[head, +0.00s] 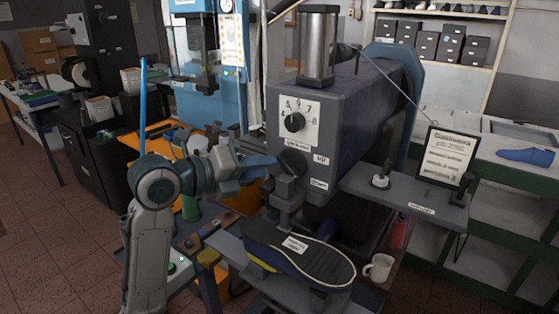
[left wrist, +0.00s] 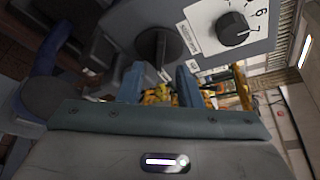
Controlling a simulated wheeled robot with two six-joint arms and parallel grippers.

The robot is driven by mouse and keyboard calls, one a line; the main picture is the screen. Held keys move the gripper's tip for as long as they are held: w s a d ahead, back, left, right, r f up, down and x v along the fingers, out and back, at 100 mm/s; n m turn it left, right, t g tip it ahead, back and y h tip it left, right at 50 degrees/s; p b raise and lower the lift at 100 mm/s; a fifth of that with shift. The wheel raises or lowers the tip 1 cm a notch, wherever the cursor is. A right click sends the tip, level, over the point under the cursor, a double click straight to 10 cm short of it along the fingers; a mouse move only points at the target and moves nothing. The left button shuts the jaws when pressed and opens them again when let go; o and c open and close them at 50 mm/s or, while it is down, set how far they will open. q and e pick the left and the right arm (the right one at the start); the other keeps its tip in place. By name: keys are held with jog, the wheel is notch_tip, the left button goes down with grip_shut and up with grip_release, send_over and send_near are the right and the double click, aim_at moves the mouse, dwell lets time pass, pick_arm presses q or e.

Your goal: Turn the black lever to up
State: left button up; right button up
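The black lever (head: 293,162) is on the front of the grey machine, below the dial; my gripper partly hides it in the head view. In the left wrist view the lever (left wrist: 159,47) shows as a dark round hub with a bar crossing it. My left gripper (head: 272,167) reaches in from the left, close to the lever. In the left wrist view its two blue-grey fingers (left wrist: 160,85) are wide apart, with the lever's bar ahead of the gap. I cannot tell whether they touch it. My right gripper is not in view.
A white dial plate with a black knob (head: 294,122) is just above the lever. A grey clamp (head: 288,192) and an upturned dark shoe (head: 302,254) are below. A side shelf carries a sign (head: 447,157); a white mug (head: 379,267) stands lower right.

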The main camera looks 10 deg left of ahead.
aim_at(284, 166)
pick_arm(q)
jog(key=p+x, duration=0.1)
jog(key=x, duration=0.2)
jog(key=shift+w+d, duration=0.1)
jog(key=shift+w, duration=0.05)
jog(key=shift+p+x, duration=0.35)
jog(key=shift+x, duration=0.6)
jog(key=shift+c, duration=0.4)
grip_shut()
